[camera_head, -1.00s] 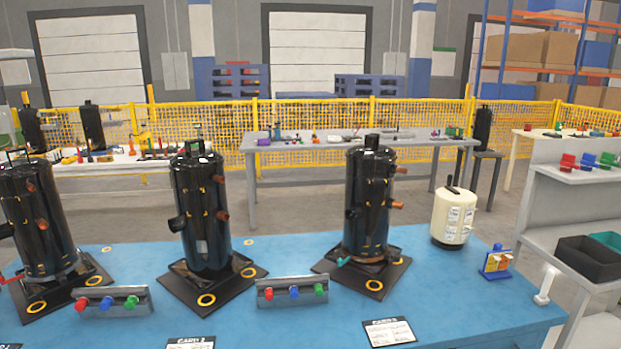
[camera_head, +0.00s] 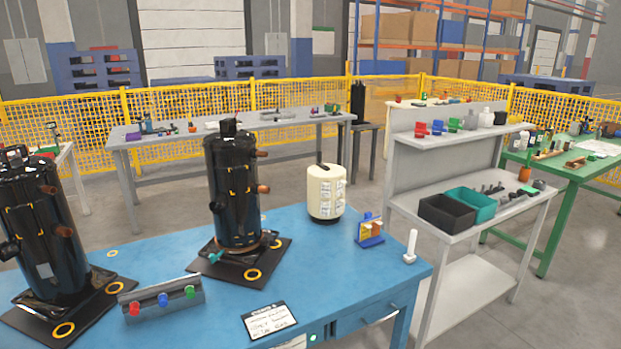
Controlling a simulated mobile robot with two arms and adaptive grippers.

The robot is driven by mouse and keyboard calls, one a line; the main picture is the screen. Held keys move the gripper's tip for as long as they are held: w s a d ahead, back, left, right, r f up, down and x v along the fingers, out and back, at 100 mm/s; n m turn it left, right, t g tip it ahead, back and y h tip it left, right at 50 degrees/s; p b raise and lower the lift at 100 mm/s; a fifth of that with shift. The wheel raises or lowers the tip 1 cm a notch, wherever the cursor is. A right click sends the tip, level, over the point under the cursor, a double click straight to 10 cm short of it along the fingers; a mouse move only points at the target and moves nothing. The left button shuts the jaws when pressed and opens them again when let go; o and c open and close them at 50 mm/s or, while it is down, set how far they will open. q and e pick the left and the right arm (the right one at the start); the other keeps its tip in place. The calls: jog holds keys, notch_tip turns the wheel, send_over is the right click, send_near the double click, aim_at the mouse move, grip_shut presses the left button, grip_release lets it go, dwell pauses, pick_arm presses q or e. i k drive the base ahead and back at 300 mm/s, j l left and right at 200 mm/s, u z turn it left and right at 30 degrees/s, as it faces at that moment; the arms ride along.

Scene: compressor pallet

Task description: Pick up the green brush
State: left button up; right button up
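I cannot clearly make out a green brush in the head view. A small teal-green item (camera_head: 216,256) shows at the foot of the black compressor (camera_head: 232,190) on the blue table (camera_head: 200,238); it is too small to tell what it is. Small green items also lie among the things on the grey back table (camera_head: 240,127) and the green table (camera_head: 565,178), and their shapes are unclear. Neither of my grippers is in view.
A second black compressor (camera_head: 48,235) stands at the left. A cream canister (camera_head: 326,193), a card (camera_head: 270,320) and a colour-knobbed block (camera_head: 160,300) are on the blue table. A grey shelf (camera_head: 500,190) holds black (camera_head: 447,213) and teal bins (camera_head: 470,205). Floor shows between the tables.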

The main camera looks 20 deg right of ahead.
aim_at(527, 165)
jog(key=i+l+z, duration=0.15)
jog(key=l+z, duration=0.3)
jog(key=i+l+z, duration=0.2)
jog(key=z, duration=0.25)
jog(key=i+l+z, duration=0.25)
jog(key=z, duration=0.2)
jog(key=i+l+z, duration=0.25)
jog(key=z, duration=0.2)
jog(key=i+l+z, duration=0.1)
jog(key=i+z, duration=0.25)
jog(key=i, duration=1.05)
jog(key=i+l+u, duration=0.1)
jog(key=i+u, duration=0.25)
jog(key=i, duration=0.15)
jog(key=i+l+u, duration=0.3)
jog(key=i, duration=0.15)
jog(key=i+l+u, duration=0.35)
jog(key=i, duration=0.15)
